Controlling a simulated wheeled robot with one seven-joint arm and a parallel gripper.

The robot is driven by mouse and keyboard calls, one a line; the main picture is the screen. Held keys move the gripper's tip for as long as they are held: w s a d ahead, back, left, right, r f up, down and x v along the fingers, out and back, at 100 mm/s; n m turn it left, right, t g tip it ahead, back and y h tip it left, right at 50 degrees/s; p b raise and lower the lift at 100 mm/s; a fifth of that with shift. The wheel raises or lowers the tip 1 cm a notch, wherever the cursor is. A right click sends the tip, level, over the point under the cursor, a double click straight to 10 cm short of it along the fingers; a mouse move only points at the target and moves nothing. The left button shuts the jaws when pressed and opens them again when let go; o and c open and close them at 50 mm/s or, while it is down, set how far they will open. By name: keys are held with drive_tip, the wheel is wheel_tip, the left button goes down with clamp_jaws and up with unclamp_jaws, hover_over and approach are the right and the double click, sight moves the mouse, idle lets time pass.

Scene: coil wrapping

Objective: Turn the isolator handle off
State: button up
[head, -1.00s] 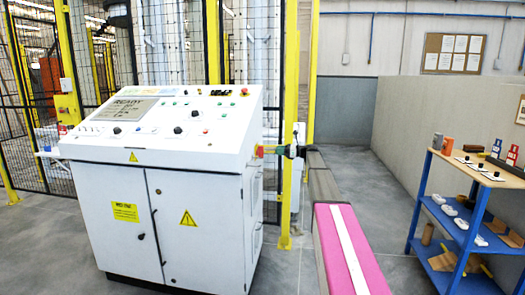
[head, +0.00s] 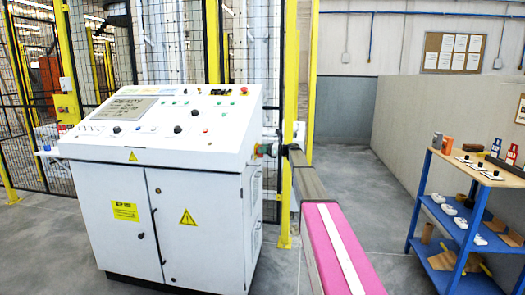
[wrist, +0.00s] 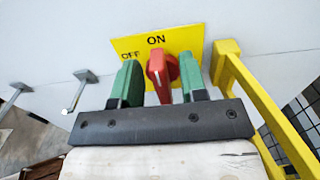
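The red isolator handle (wrist: 161,72) stands on a yellow plate (wrist: 185,40) marked ON at the top and OFF at the left. The handle is roughly upright, with its tip toward ON. My gripper (wrist: 160,62) is open, with one green finger on each side of the handle. A gap shows between the handle and each finger, so it is around the handle without clear contact. In the head view my gripper (head: 267,150) is at the right side of the white console (head: 205,180) and hides most of the handle and plate.
A yellow bar (wrist: 262,110) stands close to the right of my gripper in the wrist view. Two grey door handles (wrist: 78,90) are at the left. A yellow fence post (head: 287,190) is beside the console. A blue shelf cart (head: 470,215) stands at the right.

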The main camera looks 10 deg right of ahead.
clamp_jaws()
drive_tip(key=shift+s+n, duration=0.1)
drive_tip(key=shift+n, duration=0.3)
drive_tip(key=shift+s+a+f+n, duration=0.1)
drive_tip(key=shift+s+f+n, duration=0.2)
drive_tip(key=shift+n, duration=2.55)
drive_tip(key=shift+s+a+f+n, duration=0.1)
drive_tip(key=shift+s+f+n, duration=0.2)
drive_tip(key=shift+n, duration=2.6)
drive_tip(key=shift+s+a+f+n, duration=0.1)
drive_tip(key=shift+s+f+n, duration=0.2)
drive_tip(key=shift+n, duration=2.55)
drive_tip(key=shift+o, duration=0.3)
unclamp_jaws()
drive_tip(key=shift+w+d, duration=0.1)
